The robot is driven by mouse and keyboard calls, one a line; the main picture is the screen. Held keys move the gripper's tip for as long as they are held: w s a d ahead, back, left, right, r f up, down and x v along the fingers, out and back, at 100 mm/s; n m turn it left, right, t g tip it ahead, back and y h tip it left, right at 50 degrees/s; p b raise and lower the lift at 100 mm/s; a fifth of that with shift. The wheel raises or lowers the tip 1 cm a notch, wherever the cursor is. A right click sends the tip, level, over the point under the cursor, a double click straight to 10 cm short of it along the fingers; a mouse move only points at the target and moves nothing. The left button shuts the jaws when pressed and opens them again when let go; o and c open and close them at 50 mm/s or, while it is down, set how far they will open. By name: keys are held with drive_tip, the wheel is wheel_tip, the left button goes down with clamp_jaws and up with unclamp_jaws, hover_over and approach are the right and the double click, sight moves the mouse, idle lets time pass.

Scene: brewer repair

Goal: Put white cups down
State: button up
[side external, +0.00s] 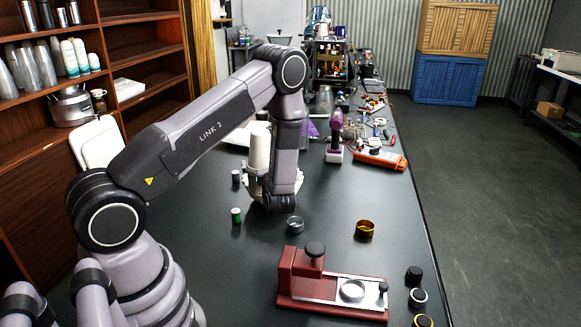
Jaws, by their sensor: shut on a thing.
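A tall stack of white cups (259,146) stands upright beside my forearm, over the left middle part of the dark table. My gripper (258,178) is at the lower part of the stack and shut on it. My wrist and forearm hide part of the gripper and the right side of the stack. I cannot tell whether the bottom of the stack touches the table.
A red tamping stand (325,287) is in front. A purple-and-white tool (334,140) and an orange device (380,159) stand behind.

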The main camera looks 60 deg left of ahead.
drive_tip(key=w+d+m+t+h, duration=0.3)
drive_tip(key=w+d+m+t, duration=0.15)
drive_tip(key=w+d, duration=0.45)
drive_tip(key=shift+n+t, duration=0.25)
drive_tip(key=shift+t, duration=0.3)
drive_tip(key=shift+w+a+f, duration=0.35)
drive_tip(key=shift+w+f, duration=1.7)
drive_tip(key=shift+f, duration=0.05)
drive_tip(key=shift+w+a+f, duration=0.4)
drive_tip(key=shift+w+f, duration=1.6)
drive_tip(key=shift+f, duration=0.15)
drive_tip(key=shift+w+a+f, duration=0.35)
drive_tip(key=shift+w+f, duration=1.7)
drive_tip(key=shift+f, duration=0.05)
drive_tip(key=shift+f, duration=0.15)
drive_tip(key=o, duration=1.1)
drive_tip(key=shift+c, duration=0.2)
